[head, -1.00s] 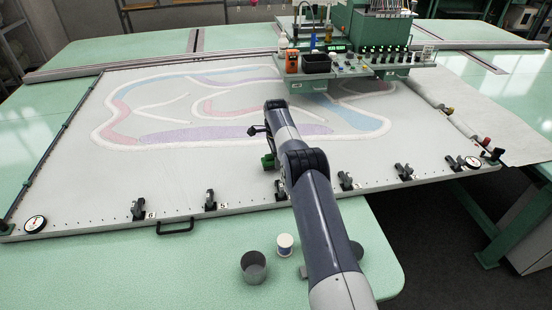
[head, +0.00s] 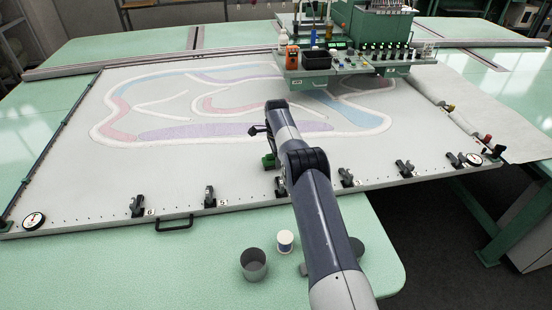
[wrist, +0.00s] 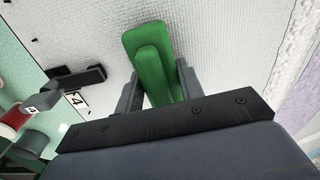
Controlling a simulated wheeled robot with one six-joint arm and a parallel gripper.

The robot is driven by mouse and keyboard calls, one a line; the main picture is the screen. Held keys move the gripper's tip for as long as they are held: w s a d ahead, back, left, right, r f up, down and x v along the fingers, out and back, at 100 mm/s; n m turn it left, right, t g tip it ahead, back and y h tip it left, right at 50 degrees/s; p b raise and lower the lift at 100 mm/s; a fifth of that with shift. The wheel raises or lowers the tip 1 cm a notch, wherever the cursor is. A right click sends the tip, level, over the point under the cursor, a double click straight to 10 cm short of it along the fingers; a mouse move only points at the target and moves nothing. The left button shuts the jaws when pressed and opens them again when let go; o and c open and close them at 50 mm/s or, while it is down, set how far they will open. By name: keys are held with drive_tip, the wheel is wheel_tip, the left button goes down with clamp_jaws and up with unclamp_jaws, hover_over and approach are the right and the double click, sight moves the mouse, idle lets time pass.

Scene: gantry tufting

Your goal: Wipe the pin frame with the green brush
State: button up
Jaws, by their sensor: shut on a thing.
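The green brush (wrist: 147,42) is between the two fingers of my gripper (wrist: 158,85), which is shut on it. The brush points toward the pale cloth. In the head view the brush (head: 269,161) shows as a small green block beside my arm, over the front part of the cloth. I cannot tell whether it touches the surface. The pin frame (head: 92,227) has a pale front rail with small dark pins and holds the patterned cloth.
Several numbered black clamps (head: 137,206) stand along the front rail, one with a "4" close by in the wrist view (wrist: 75,80). A grey cup (head: 253,265) and a white pot (head: 285,242) stand on the green table. The tufting machine (head: 355,62) is at the back.

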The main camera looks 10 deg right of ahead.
sight(266, 155)
drive_tip(key=shift+d+r, duration=0.1)
drive_tip(key=shift+d, duration=3.55)
drive_tip(key=shift+a, duration=7.5)
drive_tip(key=shift+d+b, duration=0.4)
drive_tip(key=shift+d, duration=1.55)
drive_tip(key=shift+d+f, duration=0.15)
drive_tip(key=shift+d, duration=0.9)
drive_tip(key=shift+d+f, duration=0.15)
drive_tip(key=shift+d, duration=0.9)
drive_tip(key=shift+d+r, duration=0.2)
drive_tip(key=shift+d, duration=3.25)
drive_tip(key=shift+a+f, duration=0.1)
drive_tip(key=shift+a, duration=7.4)
